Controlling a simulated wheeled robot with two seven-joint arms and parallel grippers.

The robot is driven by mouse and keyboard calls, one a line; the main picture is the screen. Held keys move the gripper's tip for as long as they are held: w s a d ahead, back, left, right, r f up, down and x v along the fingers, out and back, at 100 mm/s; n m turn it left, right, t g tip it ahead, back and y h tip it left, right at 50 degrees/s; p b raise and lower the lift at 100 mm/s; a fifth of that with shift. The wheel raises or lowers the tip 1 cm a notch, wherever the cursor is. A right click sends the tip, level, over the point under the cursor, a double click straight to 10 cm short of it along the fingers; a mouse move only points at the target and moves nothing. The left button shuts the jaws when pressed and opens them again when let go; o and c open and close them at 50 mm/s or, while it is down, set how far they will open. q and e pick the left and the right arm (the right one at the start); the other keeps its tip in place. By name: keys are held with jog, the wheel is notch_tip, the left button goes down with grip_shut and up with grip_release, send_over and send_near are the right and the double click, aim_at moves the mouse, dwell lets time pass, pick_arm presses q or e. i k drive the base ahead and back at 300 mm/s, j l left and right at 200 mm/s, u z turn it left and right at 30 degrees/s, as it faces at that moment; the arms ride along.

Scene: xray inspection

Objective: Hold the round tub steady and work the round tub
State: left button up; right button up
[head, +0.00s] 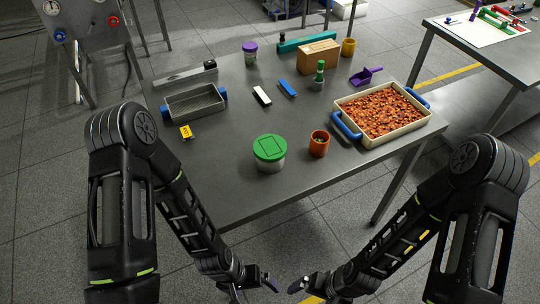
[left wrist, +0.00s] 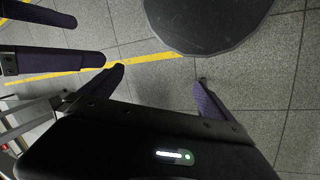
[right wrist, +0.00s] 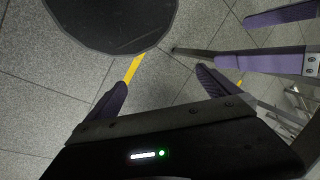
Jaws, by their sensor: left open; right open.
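The round tub (head: 269,158) stands upright near the front edge of the grey table, with a green lid on a pale grey body. Neither gripper touches the tub. The tub is in neither wrist view.
An orange cup (head: 319,143) stands just right of the tub. A tray of reddish-brown pieces (head: 341,107) with blue handles is at the right.

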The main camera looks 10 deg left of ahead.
aim_at(268, 168)
jog(key=l+u, duration=0.1)
jog(key=l, duration=0.55)
jog(key=l+u, duration=0.1)
jog(key=l, duration=0.55)
jog(key=k+l+u, duration=0.1)
jog(key=l, duration=0.5)
jog(key=k+l+u, duration=0.1)
jog(key=l, duration=0.55)
jog(key=k+l+u, duration=0.1)
jog(key=l, duration=0.5)
